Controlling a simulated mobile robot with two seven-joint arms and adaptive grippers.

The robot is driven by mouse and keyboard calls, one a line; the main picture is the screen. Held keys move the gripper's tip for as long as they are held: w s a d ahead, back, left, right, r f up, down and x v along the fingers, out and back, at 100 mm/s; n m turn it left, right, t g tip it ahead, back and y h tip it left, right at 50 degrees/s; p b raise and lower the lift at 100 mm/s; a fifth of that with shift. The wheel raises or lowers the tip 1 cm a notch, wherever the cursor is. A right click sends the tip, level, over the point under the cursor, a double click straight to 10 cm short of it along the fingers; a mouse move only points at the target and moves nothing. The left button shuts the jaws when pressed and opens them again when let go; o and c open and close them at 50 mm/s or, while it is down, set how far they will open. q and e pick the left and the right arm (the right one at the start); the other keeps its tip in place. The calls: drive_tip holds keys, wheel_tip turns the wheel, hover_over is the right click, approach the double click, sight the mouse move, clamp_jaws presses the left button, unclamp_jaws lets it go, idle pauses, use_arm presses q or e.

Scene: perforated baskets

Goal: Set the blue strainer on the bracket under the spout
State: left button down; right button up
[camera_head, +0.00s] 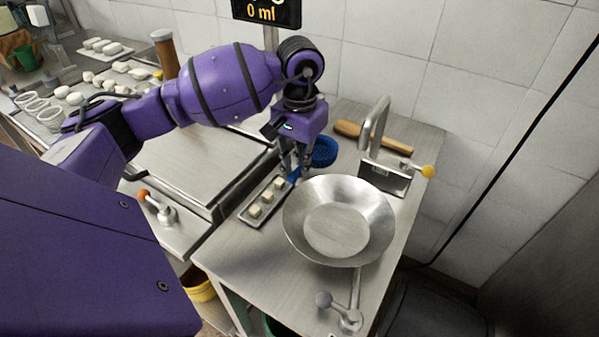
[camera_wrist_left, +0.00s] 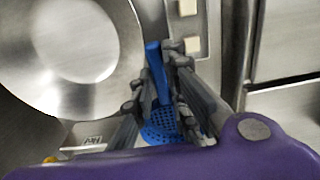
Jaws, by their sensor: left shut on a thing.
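The blue strainer (camera_head: 324,152) is at the back of the counter, behind the metal bowl. Its perforated basket (camera_wrist_left: 162,126) and upright-looking blue handle (camera_wrist_left: 158,72) show in the left wrist view. My left gripper (camera_head: 298,172) points down beside the basket and is shut on the strainer's handle; the fingers hide part of it. Whether the basket touches the counter I cannot tell. A curved metal spout (camera_head: 374,122) stands to the right, above a metal block with a label (camera_head: 385,178). I cannot make out the bracket clearly. My right gripper is not in view.
A wide metal bowl (camera_head: 373,213) stands in front of the strainer. A small tray (camera_head: 247,217) with pale cubes lies to its left. A wooden-handled tool (camera_head: 350,129) lies behind. A lever (camera_head: 350,318) is at the counter's front.

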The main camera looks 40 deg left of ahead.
use_arm(q)
drive_tip(key=shift+w+a+f, duration=0.15)
drive_tip(key=shift+w+f, duration=0.15)
drive_tip(key=shift+f, duration=0.15)
drive_tip(key=f, duration=0.3)
drive_tip(key=shift+w+a+f, duration=0.15)
drive_tip(key=shift+w+f, duration=0.1)
drive_tip(key=shift+f, duration=0.3)
drive_tip(key=c, duration=2)
unclamp_jaws()
drive_tip(key=shift+r, duration=0.1)
